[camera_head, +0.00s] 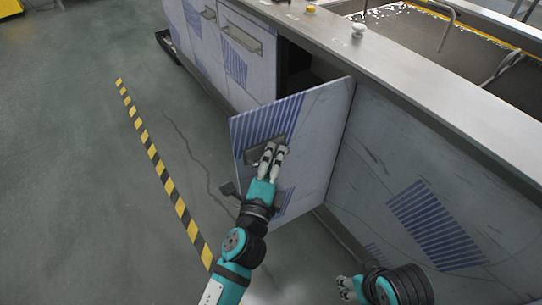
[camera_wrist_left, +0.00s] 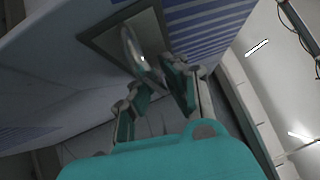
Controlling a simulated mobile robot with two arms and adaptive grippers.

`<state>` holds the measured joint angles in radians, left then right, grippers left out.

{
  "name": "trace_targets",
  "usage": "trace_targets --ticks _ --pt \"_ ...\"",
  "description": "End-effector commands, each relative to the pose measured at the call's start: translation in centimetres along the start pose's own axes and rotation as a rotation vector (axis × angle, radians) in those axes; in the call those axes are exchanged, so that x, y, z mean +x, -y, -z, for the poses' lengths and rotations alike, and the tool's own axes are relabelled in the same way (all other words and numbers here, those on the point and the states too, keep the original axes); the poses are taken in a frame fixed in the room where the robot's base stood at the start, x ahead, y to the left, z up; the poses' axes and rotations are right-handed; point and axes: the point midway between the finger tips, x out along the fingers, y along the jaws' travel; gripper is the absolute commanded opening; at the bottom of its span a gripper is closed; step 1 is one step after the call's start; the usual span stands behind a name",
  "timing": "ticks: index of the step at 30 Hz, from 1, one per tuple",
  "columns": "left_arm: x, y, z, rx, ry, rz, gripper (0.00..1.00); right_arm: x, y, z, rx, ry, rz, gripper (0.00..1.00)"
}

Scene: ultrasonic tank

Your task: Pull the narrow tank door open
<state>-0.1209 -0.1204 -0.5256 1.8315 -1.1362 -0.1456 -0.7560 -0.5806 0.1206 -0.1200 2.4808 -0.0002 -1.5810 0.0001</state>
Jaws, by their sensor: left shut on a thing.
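The narrow tank door (camera_head: 322,135) stands swung out from the tank front, with a dark opening (camera_head: 298,66) showing behind its top edge. It is pale with blue stripes. My left gripper (camera_head: 271,150) is at the door's handle (camera_head: 254,153) near the free edge and is shut on it. In the left wrist view the curved metal handle (camera_wrist_left: 130,47) sits in a recessed plate, and the left gripper's fingers (camera_wrist_left: 160,85) reach up to it. My right gripper (camera_head: 347,286) is low in the head view, away from the door, its fingers partly cut off or turned away.
The tank's metal top (camera_head: 395,72) runs along the right, with a basin (camera_head: 400,30) and small knobs on it. Another closed door (camera_head: 246,55) stands farther along. A yellow-black floor strip (camera_head: 160,168) lies left; the floor between is clear.

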Motion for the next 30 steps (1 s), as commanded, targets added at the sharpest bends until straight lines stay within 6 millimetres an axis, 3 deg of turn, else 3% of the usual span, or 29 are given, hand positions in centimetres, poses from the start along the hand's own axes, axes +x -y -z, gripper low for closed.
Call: trace_targets --ticks 11,12,18,26,30 --pt "-0.1 -0.7 -0.1 0.005 0.005 -0.015 0.00 0.1 0.0 0.0 0.000 0.000 0.000 0.40" --pt "-0.1 -0.7 -0.1 0.005 0.005 -0.015 0.10 0.1 0.0 0.0 0.000 0.000 0.000 0.40" --pt "0.0 -0.5 0.0 0.002 0.003 -0.010 0.33 0.1 0.0 0.0 0.000 0.000 0.000 0.40" --pt "-0.1 -0.2 0.0 0.000 0.002 -0.005 0.33 0.1 0.0 0.1 0.002 -0.003 0.001 0.40" --pt "-1.5 -0.3 0.0 -0.002 0.002 -0.007 0.33 0.0 0.0 0.1 0.001 -0.002 0.001 0.40"
